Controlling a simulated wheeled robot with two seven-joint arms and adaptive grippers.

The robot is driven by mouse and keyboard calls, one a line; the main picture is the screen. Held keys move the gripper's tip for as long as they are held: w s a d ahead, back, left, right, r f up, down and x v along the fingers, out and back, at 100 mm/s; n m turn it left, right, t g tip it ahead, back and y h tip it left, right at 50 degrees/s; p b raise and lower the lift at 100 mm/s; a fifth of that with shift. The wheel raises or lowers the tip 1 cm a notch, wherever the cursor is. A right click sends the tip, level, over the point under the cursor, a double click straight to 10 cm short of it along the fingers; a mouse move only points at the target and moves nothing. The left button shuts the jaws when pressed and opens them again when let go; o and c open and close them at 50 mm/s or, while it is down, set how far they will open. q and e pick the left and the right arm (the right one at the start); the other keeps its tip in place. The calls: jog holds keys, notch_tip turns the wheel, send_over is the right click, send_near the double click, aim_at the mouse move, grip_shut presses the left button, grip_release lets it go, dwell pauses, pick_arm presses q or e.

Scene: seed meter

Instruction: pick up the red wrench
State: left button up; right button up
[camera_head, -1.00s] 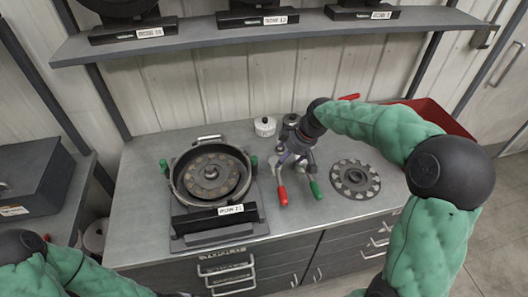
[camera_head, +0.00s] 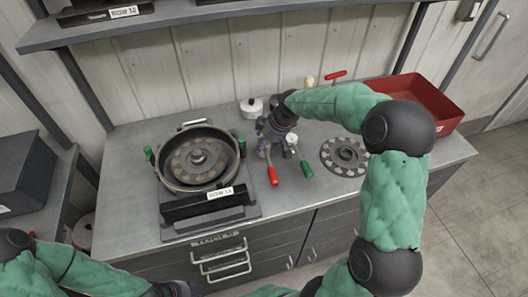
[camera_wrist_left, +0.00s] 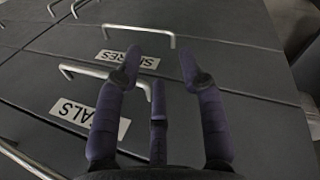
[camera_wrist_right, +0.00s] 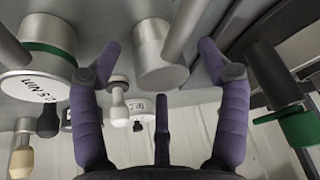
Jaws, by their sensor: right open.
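The red-handled wrench (camera_head: 272,176) lies on the bench between the round seed meter and the slotted disc, its handle toward me. A green-handled wrench (camera_head: 307,169) lies just right of it. My right gripper (camera_head: 272,142) is over the far end of the red wrench and hides part of it. In the right wrist view a grey metal wrench head (camera_wrist_right: 155,60) sits between the open, apart fingers; I cannot tell if they touch it. The green-ringed wrench head (camera_wrist_right: 40,55) is at left there. My left gripper (camera_wrist_left: 158,62) is open and empty before the drawers.
The seed meter (camera_head: 200,160) stands left on its base. The slotted disc (camera_head: 345,156) lies right. A white lidded pot (camera_head: 251,108), a red T-handle (camera_head: 336,75) and a red bin (camera_head: 425,95) are behind. The bench front (camera_head: 290,205) is clear.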

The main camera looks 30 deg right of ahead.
jog(key=shift+w+a+f, duration=0.1)
jog(key=shift+w+f, duration=0.1)
jog(key=shift+f, duration=0.45)
jog(key=shift+r, duration=0.1)
grip_shut()
